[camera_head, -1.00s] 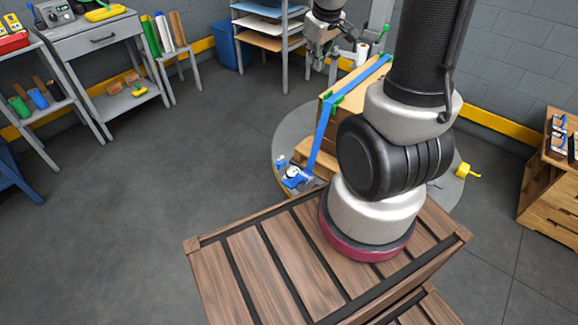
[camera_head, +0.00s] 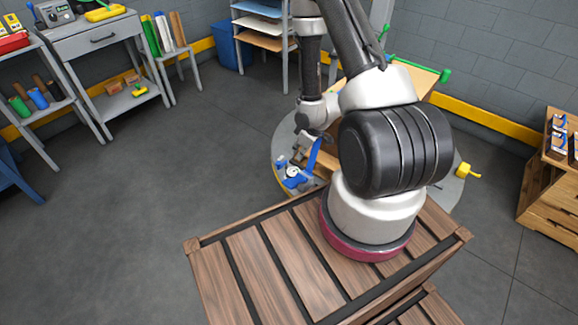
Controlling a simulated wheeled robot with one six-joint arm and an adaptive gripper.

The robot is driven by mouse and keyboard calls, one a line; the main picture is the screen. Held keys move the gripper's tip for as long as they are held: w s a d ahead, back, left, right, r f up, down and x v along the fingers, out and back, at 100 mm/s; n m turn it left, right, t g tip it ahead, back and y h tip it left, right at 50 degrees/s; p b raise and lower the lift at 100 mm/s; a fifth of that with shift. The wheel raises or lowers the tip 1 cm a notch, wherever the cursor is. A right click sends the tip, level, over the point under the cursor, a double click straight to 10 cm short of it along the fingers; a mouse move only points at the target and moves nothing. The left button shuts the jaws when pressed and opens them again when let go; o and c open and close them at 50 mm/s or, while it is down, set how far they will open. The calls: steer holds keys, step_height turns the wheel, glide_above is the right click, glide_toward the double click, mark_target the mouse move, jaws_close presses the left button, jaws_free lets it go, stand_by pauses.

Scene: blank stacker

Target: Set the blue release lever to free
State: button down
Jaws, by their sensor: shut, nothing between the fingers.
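A blue strap (camera_head: 314,153) runs down the near side of a wooden load on the round grey platform (camera_head: 283,150). At its lower end sits a small blue fitting (camera_head: 296,181) with a white round part; I take this for the release lever's place, but it is too small to tell the lever's setting. My gripper (camera_head: 299,158) is low, just above and beside this fitting, close to the strap. It is shut and holds nothing. I cannot tell whether it touches the fitting. My arm hides most of the load and the strap's upper run.
A slatted wooden crate (camera_head: 262,262) fills the foreground. A yellow-handled part (camera_head: 466,171) lies at the platform's right edge. A wooden drawer unit (camera_head: 553,180) stands at right, and a shelf rack (camera_head: 266,22) behind. Grey floor at left is clear.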

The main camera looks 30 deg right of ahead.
steer(key=shift+f, duration=0.1)
steer(key=x, duration=0.9)
steer(key=shift+w+a+f, duration=0.1)
steer(key=shift+w+f, duration=0.05)
steer(key=shift+f, duration=0.2)
